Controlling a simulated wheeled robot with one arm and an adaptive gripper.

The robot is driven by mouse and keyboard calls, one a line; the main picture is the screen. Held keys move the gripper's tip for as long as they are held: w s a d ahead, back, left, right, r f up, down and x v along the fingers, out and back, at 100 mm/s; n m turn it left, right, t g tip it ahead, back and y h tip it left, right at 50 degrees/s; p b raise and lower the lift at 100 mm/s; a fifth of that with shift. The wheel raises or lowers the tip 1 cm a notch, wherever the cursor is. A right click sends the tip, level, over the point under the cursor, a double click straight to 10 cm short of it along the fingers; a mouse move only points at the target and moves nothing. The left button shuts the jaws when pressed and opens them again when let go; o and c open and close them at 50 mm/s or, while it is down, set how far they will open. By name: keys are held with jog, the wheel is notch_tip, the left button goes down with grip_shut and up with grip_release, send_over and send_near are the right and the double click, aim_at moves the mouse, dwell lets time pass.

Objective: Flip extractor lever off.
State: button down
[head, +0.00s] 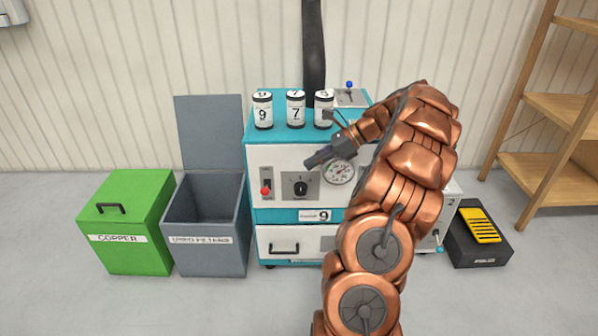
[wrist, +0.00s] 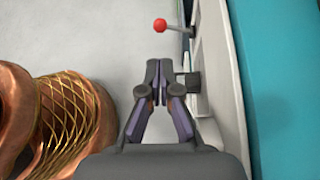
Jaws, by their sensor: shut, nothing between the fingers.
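A red-knobbed lever (head: 265,190) is on a grey plate at the left of the cabinet's front, its knob low. It sticks out from the panel in the wrist view (wrist: 160,25). A blue-knobbed lever (head: 349,86) stands up on a plate on the cabinet top, beside the black duct. I cannot read which one is the extractor lever. My gripper (head: 310,160) is shut and empty in front of the panel, above and right of the black dial knob (head: 300,188). In the wrist view its fingertips (wrist: 160,68) are close beside that knob, apart from the red lever.
The teal and white cabinet (head: 280,215) carries several numbered canisters (head: 296,110) and a round gauge (head: 339,173). A grey open bin (head: 207,240) and a green COPPER box (head: 125,255) stand left. A black box with a yellow pedal (head: 480,225) and wooden shelves (head: 550,165) are right.

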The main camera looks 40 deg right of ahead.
aim_at(266, 189)
jog(key=b+x, duration=0.5)
jog(key=x, duration=0.7)
jog(key=shift+w+a+f, duration=0.2)
jog(key=shift+a+f, duration=0.05)
jog(key=shift+s, duration=0.15)
